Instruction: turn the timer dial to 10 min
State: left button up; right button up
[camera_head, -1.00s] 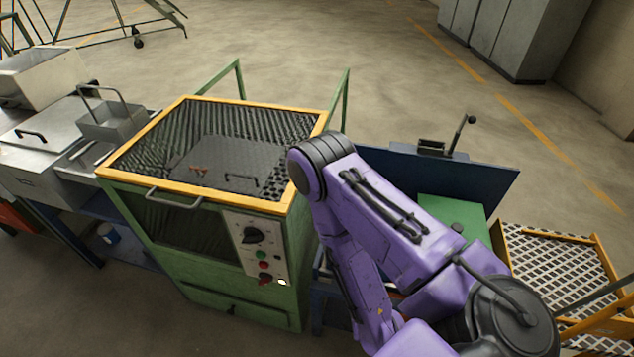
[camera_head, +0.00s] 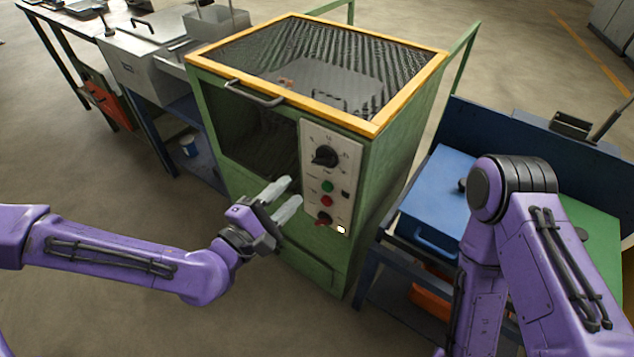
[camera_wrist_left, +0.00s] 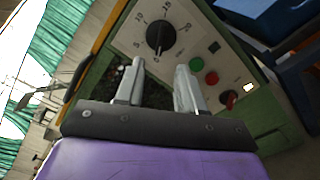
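The timer dial (camera_head: 325,156) is a black knob on the pale control panel (camera_head: 346,151) of the green furnace. In the left wrist view the dial (camera_wrist_left: 160,36) is ringed by numbers, among them 5, 10, 15 and 20. My left gripper (camera_head: 287,196) is open and empty, its two pale fingers apart, below and left of the dial. In the left wrist view its fingertips (camera_wrist_left: 158,75) point toward the panel, apart from the dial. My right arm stands at the right of the head view; its gripper is not in view.
Below the dial are a green button (camera_head: 327,187), a red button (camera_head: 326,201) and another red-and-black control (camera_head: 325,219). The furnace has a yellow-framed mesh top (camera_head: 215,50) and a front handle (camera_head: 255,93). A blue box (camera_head: 436,195) stands to its right.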

aim_at(319, 164)
pick_arm(q)
jog(key=p+x, duration=0.1)
jog(key=x, duration=0.9)
grip_shut()
